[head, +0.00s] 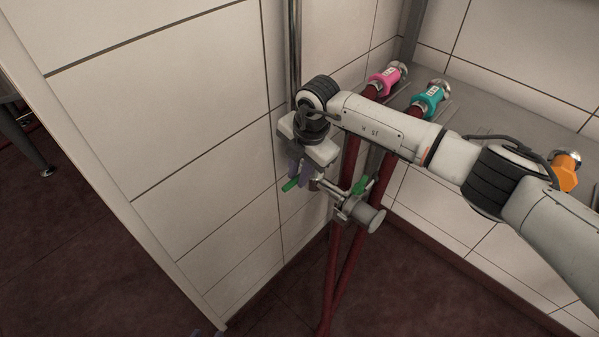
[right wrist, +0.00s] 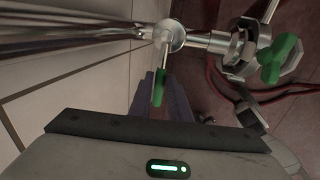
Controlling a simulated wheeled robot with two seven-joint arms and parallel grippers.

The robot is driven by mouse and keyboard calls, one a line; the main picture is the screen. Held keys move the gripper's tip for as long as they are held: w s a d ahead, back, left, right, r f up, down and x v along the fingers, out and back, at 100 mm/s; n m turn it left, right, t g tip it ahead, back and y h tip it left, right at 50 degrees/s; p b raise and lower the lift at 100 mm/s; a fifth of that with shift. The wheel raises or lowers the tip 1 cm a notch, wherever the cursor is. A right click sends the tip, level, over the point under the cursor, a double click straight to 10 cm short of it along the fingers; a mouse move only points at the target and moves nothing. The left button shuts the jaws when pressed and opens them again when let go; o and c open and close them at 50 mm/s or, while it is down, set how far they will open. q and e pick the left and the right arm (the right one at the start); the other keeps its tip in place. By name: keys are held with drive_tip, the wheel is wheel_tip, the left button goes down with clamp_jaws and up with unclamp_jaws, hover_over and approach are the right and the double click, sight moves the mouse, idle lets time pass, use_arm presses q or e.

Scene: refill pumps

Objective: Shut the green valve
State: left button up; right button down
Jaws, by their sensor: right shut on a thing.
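The green valve lever (head: 290,185) sits on a metal fitting beside the vertical steel pipe near the wall corner. In the right wrist view, the lever (right wrist: 159,88) points down from a round metal fitting, toward the camera. My right gripper (head: 300,176) reaches in from the right and is shut on this lever. In the right wrist view its purple-grey fingers (right wrist: 162,95) stand on both sides of the lever's green end. Part of the lever is hidden by the gripper. My left gripper is not in view.
A second green handle (head: 361,185) sits on the same metal fitting, close to the right. Red hoses (head: 352,235) hang below it. Pink (head: 383,81), teal (head: 428,100) and orange (head: 565,172) couplings sit on the grey ledge. The tiled wall (head: 190,140) is close on the left.

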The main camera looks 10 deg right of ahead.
drive_tip(key=shift+w+r, duration=0.15)
drive_tip(key=shift+w, duration=0.05)
drive_tip(key=c, duration=1.7)
unclamp_jaws()
drive_tip(key=shift+s, duration=0.1)
drive_tip(key=shift+o, duration=0.2)
wheel_tip(320, 180, up, 10)
drive_tip(key=s+d, duration=0.1)
drive_tip(key=shift+s, duration=0.3)
